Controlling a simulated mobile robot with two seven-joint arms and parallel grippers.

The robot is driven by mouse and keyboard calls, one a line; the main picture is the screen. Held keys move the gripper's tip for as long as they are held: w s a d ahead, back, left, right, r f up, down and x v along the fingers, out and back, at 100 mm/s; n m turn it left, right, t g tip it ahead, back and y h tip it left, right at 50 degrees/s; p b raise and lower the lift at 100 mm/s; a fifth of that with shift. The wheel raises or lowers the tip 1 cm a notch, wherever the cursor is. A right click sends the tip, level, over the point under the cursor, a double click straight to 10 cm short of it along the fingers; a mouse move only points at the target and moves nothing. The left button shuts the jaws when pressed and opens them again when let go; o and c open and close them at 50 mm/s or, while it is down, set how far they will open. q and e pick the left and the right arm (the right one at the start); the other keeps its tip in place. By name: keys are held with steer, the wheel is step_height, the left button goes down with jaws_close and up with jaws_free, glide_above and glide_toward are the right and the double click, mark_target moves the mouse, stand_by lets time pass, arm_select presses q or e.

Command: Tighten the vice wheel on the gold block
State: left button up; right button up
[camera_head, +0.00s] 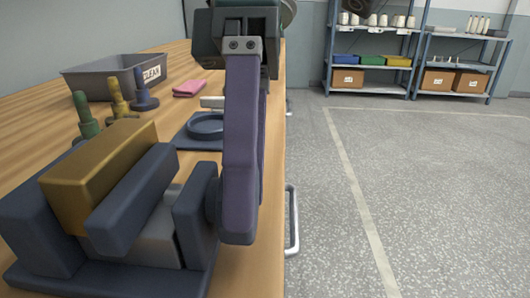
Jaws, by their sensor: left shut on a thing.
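The gold block (98,172) sits in the dark blue vice, between the fixed jaw (35,215) on the left and the moving jaw (135,200). I cannot tell whether the moving jaw touches it. The vice wheel (242,160) is purple and shows nearly edge-on at the vice's right end, past the end plate (195,215). My left gripper (243,50) comes down at the top of the picture and is shut on the wheel's upper rim. Its fingertips are partly hidden.
Behind the vice stand a green, a yellow and a blue peg-like piece (118,95), a grey labelled bin (105,78), a pink cloth (189,89) and a blue round holder (205,125). Shelves (370,88) stand across the room. The floor right of the bench is clear.

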stand_by(0.4)
arm_select(q)
steer(key=o, duration=1.3)
steer(key=shift+o, duration=0.2)
steer(key=shift+r, duration=0.1)
